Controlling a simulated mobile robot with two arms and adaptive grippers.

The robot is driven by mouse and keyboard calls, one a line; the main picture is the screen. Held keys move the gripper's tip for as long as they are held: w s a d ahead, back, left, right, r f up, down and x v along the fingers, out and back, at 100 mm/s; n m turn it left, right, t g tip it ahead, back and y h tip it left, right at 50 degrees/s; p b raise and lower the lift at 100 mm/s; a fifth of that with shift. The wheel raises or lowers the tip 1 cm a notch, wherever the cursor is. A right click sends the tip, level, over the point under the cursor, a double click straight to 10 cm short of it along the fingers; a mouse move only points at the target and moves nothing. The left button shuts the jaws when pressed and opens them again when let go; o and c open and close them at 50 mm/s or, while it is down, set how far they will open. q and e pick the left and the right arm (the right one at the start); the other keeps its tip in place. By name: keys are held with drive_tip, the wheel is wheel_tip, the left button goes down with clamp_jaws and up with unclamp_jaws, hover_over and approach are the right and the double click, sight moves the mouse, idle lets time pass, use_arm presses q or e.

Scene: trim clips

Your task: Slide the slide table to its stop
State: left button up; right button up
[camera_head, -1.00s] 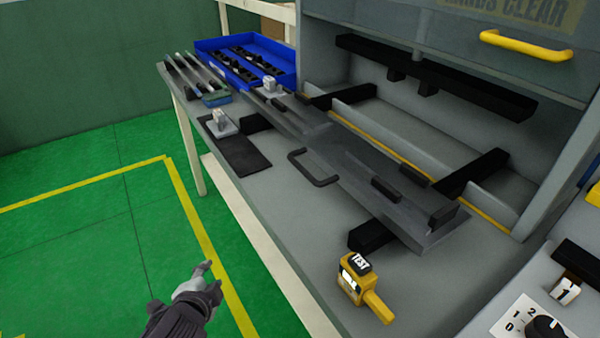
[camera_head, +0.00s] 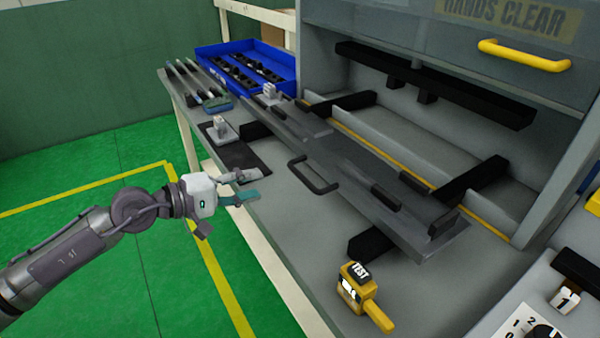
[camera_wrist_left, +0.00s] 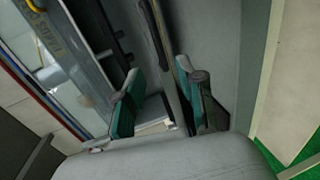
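The slide table (camera_head: 345,185) is a long dark grey plate lying diagonally on the bench in front of the machine opening. A black U-shaped handle (camera_head: 313,187) sticks out from its near long edge. My left gripper (camera_head: 250,186) is open and empty, at the bench's near edge, left of the handle and apart from it. In the left wrist view its two teal fingers (camera_wrist_left: 163,103) stand apart, with a dark bar-like part beyond them that I cannot identify for sure. My right gripper is not in view.
A yellow TEST device (camera_head: 357,287) stands on the bench in front. A dark mat (camera_head: 245,158) with a small grey block lies left of the handle. A blue bin (camera_head: 285,75) of black clips and several rods (camera_head: 190,82) are at the back. A yellow-handled guard (camera_head: 525,55) is raised above.

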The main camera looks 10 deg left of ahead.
sight(298, 176)
use_arm(q)
drive_tip(key=p+x, duration=0.3)
drive_tip(key=x, duration=0.8)
drive_tip(key=shift+w+d+r, duration=0.1)
drive_tip(key=shift+d+r, duration=0.05)
drive_tip(key=shift+w+d, duration=0.35)
clamp_jaws()
drive_tip(key=shift+f, duration=0.25)
